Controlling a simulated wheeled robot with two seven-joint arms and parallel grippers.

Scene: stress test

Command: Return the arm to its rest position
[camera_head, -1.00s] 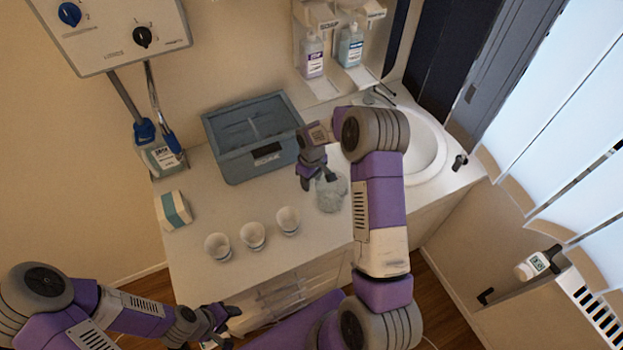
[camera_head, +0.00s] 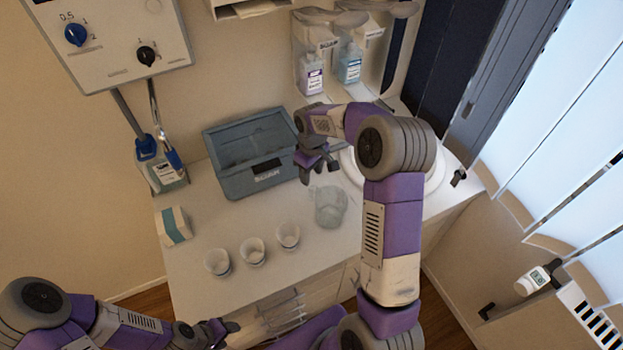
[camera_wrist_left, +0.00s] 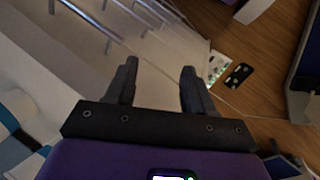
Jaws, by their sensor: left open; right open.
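My right arm comes up from the bottom right and bends left over the counter. My left arm lies low at the bottom left. Its gripper (camera_head: 222,330) is in front of the counter's drawers. In the left wrist view the left gripper (camera_wrist_left: 158,85) is open, its two fingers apart with nothing between them.
The counter (camera_head: 190,262) holds a grey bin (camera_head: 274,182), three cups (camera_head: 253,251) and a white-and-teal box (camera_head: 173,226). A sink (camera_head: 436,178) lies behind my right arm. Soap bottles (camera_head: 312,76) hang on the wall. A wooden floor (camera_wrist_left: 262,48) shows in the left wrist view.

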